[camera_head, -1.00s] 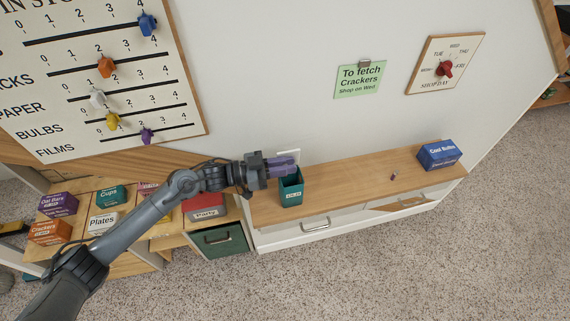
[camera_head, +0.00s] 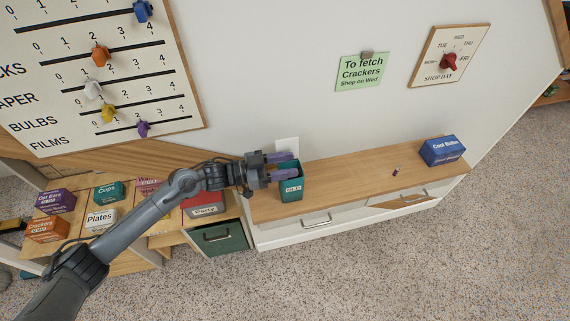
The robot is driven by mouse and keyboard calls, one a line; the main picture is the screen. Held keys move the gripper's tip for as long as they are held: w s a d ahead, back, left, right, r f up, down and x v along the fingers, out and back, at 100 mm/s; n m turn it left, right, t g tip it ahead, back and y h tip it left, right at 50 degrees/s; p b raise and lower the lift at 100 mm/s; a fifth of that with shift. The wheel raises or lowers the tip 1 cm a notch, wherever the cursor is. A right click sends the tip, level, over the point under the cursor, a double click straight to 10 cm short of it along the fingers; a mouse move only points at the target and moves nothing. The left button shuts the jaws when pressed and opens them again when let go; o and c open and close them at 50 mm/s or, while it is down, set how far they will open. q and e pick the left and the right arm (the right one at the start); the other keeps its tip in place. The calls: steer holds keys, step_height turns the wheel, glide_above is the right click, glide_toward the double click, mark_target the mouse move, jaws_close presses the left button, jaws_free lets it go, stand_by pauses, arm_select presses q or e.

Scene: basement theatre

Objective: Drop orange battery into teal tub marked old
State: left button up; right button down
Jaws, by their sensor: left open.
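The teal tub (camera_head: 291,194) with a white label that seems to read OLD stands at the left end of the wooden cabinet top. My left gripper (camera_head: 295,164) is open, its two purple fingers apart over the tub's mouth. I see nothing between the fingers. No orange battery can be made out, and the tub's inside is mostly hidden by the fingers. A small dark reddish cylinder (camera_head: 395,172) stands on the cabinet top to the right; it is too small to tell what it is. My right gripper is not in view.
A blue box (camera_head: 442,151) stands at the cabinet's right end. The wooden top (camera_head: 345,174) between it and the tub is mostly clear. Shelves with several labelled boxes, among them Plates (camera_head: 101,219), are at left. A wall outlet (camera_head: 287,145) is behind the tub.

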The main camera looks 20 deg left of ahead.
arm_select(q)
steer(key=b+v, duration=0.2)
steer(key=v, duration=0.8)
steer(key=shift+s+a, duration=0.2)
steer(key=shift+a, duration=0.15)
